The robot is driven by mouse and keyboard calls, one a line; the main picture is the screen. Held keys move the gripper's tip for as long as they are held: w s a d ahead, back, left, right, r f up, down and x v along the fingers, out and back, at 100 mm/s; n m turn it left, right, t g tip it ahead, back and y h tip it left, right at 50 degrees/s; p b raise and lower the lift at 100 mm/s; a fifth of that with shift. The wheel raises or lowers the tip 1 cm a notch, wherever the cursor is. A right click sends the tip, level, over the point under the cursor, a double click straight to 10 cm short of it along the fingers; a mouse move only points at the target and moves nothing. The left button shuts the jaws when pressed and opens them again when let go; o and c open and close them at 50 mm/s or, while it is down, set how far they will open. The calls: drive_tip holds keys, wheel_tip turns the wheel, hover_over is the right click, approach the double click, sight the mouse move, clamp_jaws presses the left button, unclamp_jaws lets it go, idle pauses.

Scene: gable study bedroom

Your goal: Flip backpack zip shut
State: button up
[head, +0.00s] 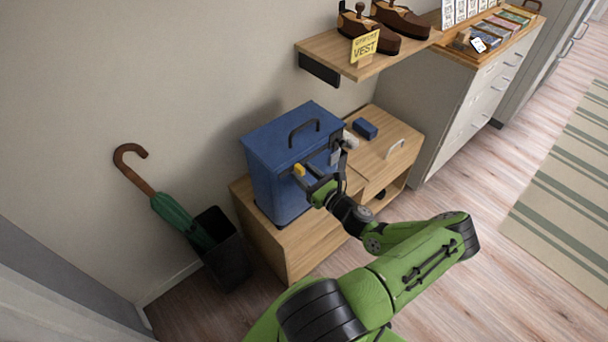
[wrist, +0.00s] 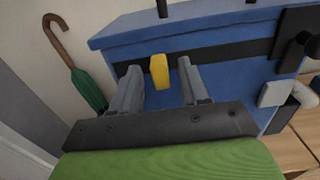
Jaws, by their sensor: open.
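The blue backpack (head: 278,165) is boxy and stands upright on the low wooden bench. It has a black handle on top. In the wrist view a black zip band runs across the upper front of the backpack (wrist: 225,92), with a yellow zip pull (wrist: 160,71) on it. The pull also shows in the head view (head: 299,170). My gripper (head: 309,175) is at the front of the backpack. In the wrist view its two grey fingers are apart, with the yellow pull between them and a gap on each side. My gripper hides part of the backpack's front.
The wooden bench (head: 308,247) has a small blue box (head: 365,128) and a pale handle (head: 397,148) on its right. A shelf (head: 372,63) with shoes overhangs behind. An umbrella (head: 172,213) stands in a dark bin (head: 229,262) at left.

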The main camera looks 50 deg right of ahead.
sight(315, 153)
drive_tip(key=shift+w+d, duration=0.1)
drive_tip(key=shift+w, duration=0.2)
drive_tip(key=shift+c, duration=0.3)
clamp_jaws()
drive_tip(key=d+b, duration=0.1)
drive_tip(key=d, duration=0.1)
drive_tip(key=s+d, duration=0.1)
drive_tip(key=d, duration=0.2)
drive_tip(key=d+b, duration=0.1)
drive_tip(key=d, duration=0.2)
drive_tip(key=shift+s+f+b, duration=0.1)
drive_tip(key=shift+s+b, duration=0.2)
drive_tip(key=shift+s, duration=0.1)
drive_tip(key=shift+s+d+r, duration=0.15)
drive_tip(key=shift+d+r, duration=0.05)
drive_tip(key=shift+d, duration=0.25)
